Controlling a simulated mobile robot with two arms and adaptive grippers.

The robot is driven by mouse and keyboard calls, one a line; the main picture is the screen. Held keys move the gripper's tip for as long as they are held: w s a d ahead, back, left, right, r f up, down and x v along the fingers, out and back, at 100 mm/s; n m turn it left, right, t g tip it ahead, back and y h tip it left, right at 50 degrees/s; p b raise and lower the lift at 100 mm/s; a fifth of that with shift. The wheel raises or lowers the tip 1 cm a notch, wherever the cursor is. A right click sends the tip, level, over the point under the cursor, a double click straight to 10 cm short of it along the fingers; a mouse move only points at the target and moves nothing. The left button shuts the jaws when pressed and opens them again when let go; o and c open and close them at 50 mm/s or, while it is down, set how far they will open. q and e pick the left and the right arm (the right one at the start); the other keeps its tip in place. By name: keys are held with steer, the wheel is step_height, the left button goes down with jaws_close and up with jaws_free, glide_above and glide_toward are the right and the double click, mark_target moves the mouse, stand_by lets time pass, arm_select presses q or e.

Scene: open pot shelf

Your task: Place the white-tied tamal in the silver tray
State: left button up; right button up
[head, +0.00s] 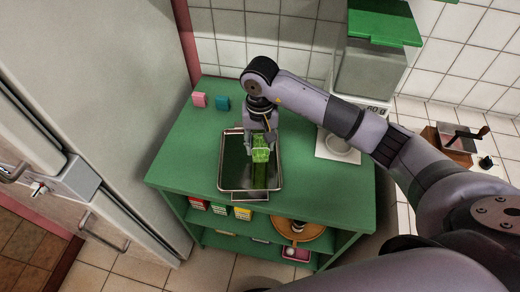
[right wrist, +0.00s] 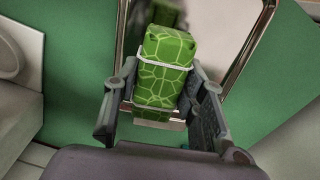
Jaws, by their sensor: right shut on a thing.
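The tamal is a green leaf-patterned block with white ties. It shows in the head view (head: 260,151) and fills the middle of the right wrist view (right wrist: 162,72). My right gripper (head: 262,140) is shut on it, with one finger on each side. The silver tray (head: 222,165) lies on the green shelf top, and the tamal is over its inside. The tray's rim also shows in the right wrist view (right wrist: 245,50). I cannot tell whether the tamal touches the tray floor. My left gripper is not in view.
A scale (head: 338,147) with a green-lidded container (head: 368,72) is at the right. Small boxes (head: 220,208) sit on the shelf below.

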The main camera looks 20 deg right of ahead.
step_height(320, 180, down, 4)
steer(key=shift+f+p, duration=0.25)
steer(key=shift+p, duration=0.25)
steer(key=shift+f, duration=0.2)
steer(key=shift+f+b, duration=0.2)
steer(key=shift+b, duration=0.15)
steer(key=o, duration=1.3)
steer(key=shift+c, duration=0.2)
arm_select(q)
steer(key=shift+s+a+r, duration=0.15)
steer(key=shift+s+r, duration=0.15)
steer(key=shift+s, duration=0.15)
